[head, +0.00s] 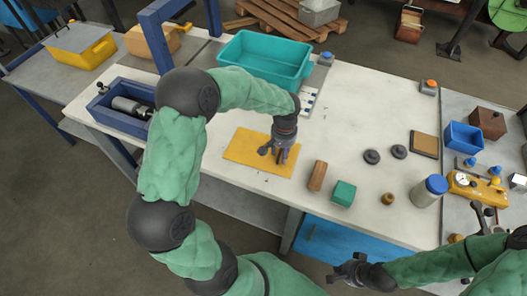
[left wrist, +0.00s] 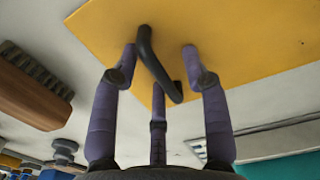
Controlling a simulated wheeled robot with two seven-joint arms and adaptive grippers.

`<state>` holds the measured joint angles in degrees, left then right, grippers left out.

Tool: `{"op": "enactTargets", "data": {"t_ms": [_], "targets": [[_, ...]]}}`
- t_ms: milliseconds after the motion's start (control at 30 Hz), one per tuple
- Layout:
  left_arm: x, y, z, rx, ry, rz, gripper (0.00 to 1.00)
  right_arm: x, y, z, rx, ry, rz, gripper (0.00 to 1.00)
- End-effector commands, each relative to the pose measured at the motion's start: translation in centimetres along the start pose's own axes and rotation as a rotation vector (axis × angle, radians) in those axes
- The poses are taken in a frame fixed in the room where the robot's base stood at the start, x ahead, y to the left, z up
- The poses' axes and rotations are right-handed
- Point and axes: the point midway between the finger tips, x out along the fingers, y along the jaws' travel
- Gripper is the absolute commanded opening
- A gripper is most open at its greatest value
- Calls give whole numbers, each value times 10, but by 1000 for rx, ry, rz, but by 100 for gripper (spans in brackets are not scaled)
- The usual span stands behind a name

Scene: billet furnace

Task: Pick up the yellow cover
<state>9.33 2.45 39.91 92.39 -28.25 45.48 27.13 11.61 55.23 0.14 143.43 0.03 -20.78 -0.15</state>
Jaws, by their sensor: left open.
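The yellow cover (head: 243,147) is a flat plate lying on the white workbench, in front of the teal bin. In the left wrist view the yellow cover (left wrist: 245,32) fills the upper part and carries a black bar handle (left wrist: 158,68). My left gripper (head: 275,157) is over the cover, fingers pointing down. In the left wrist view its purple fingers are spread, with two fingertips on either side of the handle and the third near its end. Contact with the handle cannot be told. My right gripper (head: 345,272) is low at the front of the bench, fingers spread and empty.
A teal bin (head: 262,62) stands behind the cover. A wooden brush (head: 317,176) and a green block (head: 344,193) lie to its right. A blue trough (head: 122,114) is at left.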

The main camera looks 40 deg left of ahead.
Motion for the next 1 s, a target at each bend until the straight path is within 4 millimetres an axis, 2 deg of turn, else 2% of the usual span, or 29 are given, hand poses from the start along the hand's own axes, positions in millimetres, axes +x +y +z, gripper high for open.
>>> {"op": "enactTargets", "data": {"t_ms": [67,200,233,667,767,900,1000], "targets": [[-1,0,0,0,0,0,46,0,0,0,0,0,0,0],[-1,0,0,0,0,0,6,0,0,0,0,0,0,0],[-1,0,0,0,0,0,0,0,0,0,0,0,0,0],[-4,0,-1,0,2,0,0,-1,0,0,0,0,0,0],[-12,0,-1,0,3,0,0,-4,-1,0,0,0,0,0],[-36,0,-2,0,7,0,0,-10,-4,0,0,0,0,0],[-54,-3,14,0,5,-1,0,-15,-5,0,0,0,0,0]]}}
